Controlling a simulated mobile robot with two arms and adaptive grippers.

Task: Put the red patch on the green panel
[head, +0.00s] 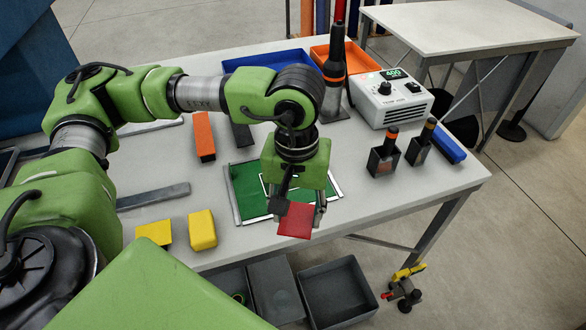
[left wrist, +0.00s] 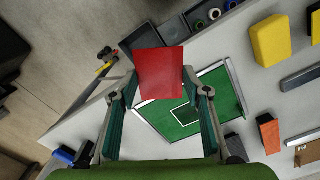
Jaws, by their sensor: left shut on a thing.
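The red patch (head: 296,221) is a flat square held at the tips of my left gripper (head: 298,205), over the front edge of the table. In the left wrist view the red patch (left wrist: 160,75) sits between the two fingers of my left gripper (left wrist: 160,90). The green panel (head: 248,198) lies flat on the table below and behind the patch, with a white outlined square and pale edge strips. It also shows in the left wrist view (left wrist: 165,122), partly covered by the patch and a finger. My right gripper is not in view.
Yellow blocks (head: 202,230), an orange block (head: 204,136) and a grey bar (head: 153,196) lie left of the panel. A white control box (head: 391,96) and black holders (head: 383,160) stand at right. Grey bins (head: 338,292) sit below the front edge.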

